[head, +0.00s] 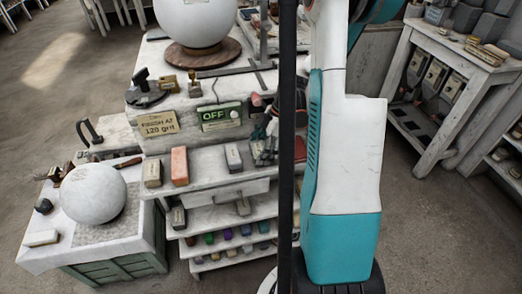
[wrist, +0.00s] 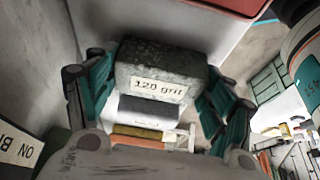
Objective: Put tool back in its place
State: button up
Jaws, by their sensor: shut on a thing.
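In the wrist view a dark grey block labelled "120 grit" (wrist: 160,75) sits between the two teal fingers of my gripper (wrist: 158,88), which is shut on it. Its label faces the camera. In the head view my gripper (head: 265,138) is small and partly hidden by a black pole, at the right end of a shelf with a row of blocks. On that shelf are a tan-grey block (head: 152,173), an orange block (head: 179,166) and a grey block (head: 233,157). A sign reading "FINISH AT 120 grit" (head: 158,123) stands above them.
A green "OFF" sign (head: 220,117) stands above the shelf. A large white sphere (head: 194,22) rests on a round wooden base. Another sphere (head: 93,193) sits on a white-topped cabinet at left. Lower shelves hold coloured items (head: 228,234). A workbench (head: 450,60) stands at right.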

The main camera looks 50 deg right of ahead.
jog(key=o, duration=1.1)
jog(key=shift+r, duration=0.15)
jog(key=r, duration=0.1)
jog(key=s+d+r, duration=0.1)
jog(key=d+r+p, duration=0.1)
jog(key=shift+s, duration=0.25)
jog(key=s+d, duration=0.1)
jog(key=d, duration=0.2)
jog(key=s+d, duration=0.2)
jog(key=d, duration=0.1)
jog(key=s+d+p, duration=0.1)
jog(key=s+d, duration=0.1)
jog(key=d, duration=0.1)
jog(key=shift+s+d+f, duration=0.1)
jog(key=shift+s+f, duration=0.1)
jog(key=shift+s, duration=0.05)
